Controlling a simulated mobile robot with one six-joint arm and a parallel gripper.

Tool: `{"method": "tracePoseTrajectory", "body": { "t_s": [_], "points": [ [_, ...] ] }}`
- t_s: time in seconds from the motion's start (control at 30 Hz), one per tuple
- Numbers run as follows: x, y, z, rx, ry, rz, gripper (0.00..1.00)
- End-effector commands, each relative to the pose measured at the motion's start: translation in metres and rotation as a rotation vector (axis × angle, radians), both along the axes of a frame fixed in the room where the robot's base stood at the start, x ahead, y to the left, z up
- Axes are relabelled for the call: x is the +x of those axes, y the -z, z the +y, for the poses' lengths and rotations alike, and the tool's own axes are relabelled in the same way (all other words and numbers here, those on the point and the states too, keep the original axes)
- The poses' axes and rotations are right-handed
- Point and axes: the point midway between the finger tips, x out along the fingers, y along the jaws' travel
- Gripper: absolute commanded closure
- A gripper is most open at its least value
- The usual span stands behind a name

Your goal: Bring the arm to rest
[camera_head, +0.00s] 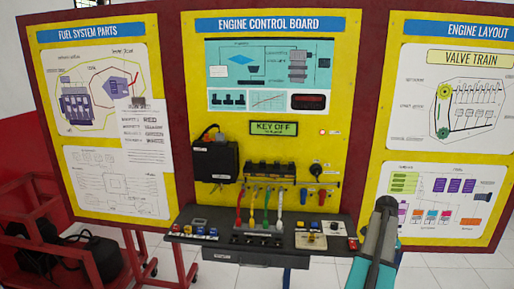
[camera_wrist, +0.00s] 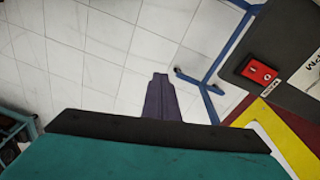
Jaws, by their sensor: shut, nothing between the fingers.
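My gripper (camera_wrist: 160,80) is shut and empty in the wrist view, its dark fingers together over the white tiled floor (camera_wrist: 90,50). My teal wrist body fills the bottom of the wrist view.
The engine control board (camera_head: 345,90) stands ahead, with fuel system and engine layout panels at its sides. A red metal frame (camera_head: 40,235) stands at the lower left. Open floor lies left of my fingers.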

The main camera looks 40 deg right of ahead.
Motion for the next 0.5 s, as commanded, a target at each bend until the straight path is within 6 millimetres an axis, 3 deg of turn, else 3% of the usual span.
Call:
{"method": "tracePoseTrajectory", "body": {
  "t_s": [0.03,0.2,0.5],
  "points": [
    [0.018,0.013,0.011,0.014,-0.029,0.005,1.00],
    [0.069,0.050,0.047,0.058,-0.118,0.023,1.00],
    [0.141,0.112,0.121,0.129,-0.266,0.059,1.00]
  ]
}}
